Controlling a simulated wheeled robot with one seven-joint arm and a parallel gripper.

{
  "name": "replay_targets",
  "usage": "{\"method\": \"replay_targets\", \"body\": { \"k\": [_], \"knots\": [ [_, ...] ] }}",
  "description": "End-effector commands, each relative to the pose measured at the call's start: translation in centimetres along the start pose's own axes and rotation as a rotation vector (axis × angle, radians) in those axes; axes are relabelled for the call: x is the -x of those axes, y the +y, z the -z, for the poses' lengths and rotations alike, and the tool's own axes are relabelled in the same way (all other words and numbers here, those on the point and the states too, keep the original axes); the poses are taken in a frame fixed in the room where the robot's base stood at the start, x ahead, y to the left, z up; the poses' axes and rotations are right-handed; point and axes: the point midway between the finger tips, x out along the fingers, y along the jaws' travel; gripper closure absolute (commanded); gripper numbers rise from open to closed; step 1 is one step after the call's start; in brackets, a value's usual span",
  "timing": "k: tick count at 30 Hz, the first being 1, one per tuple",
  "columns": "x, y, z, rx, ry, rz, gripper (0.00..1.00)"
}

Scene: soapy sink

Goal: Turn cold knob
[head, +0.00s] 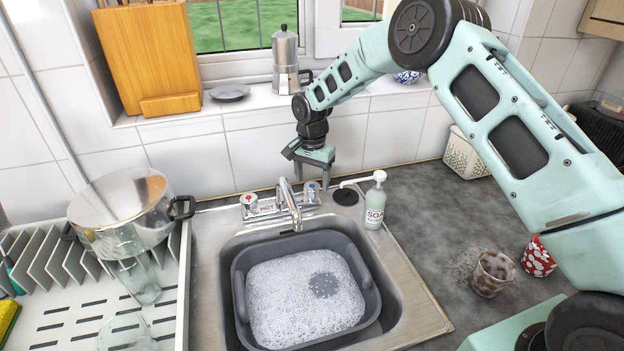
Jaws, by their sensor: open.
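The cold knob (312,191), with a blue top, stands at the right end of the chrome tap at the back of the sink. The hot knob (249,203), with a red top, is at the left end, and the spout (289,204) rises between them. My gripper (313,183) points down over the cold knob with its jaws open. Its fingers appear to come down on either side of the knob. I cannot tell whether they touch it.
A grey basin of suds (372,303) sits in the sink. A soap bottle (375,206) stands just right of the tap. A steel pot (122,211) is at the left on a drying rack (60,330). A tiled wall is close behind the gripper.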

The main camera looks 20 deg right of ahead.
Motion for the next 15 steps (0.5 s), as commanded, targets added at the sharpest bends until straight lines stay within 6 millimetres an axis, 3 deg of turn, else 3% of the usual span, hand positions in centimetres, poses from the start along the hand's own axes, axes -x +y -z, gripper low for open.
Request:
{"method": "replay_targets", "body": {
  "k": [6,15],
  "knots": [
    [-1.9,0.0,0.0,0.001,0.000,0.000,0.35],
    [-2.2,0.0,0.0,0.000,0.001,0.001,0.35]
  ]
}}
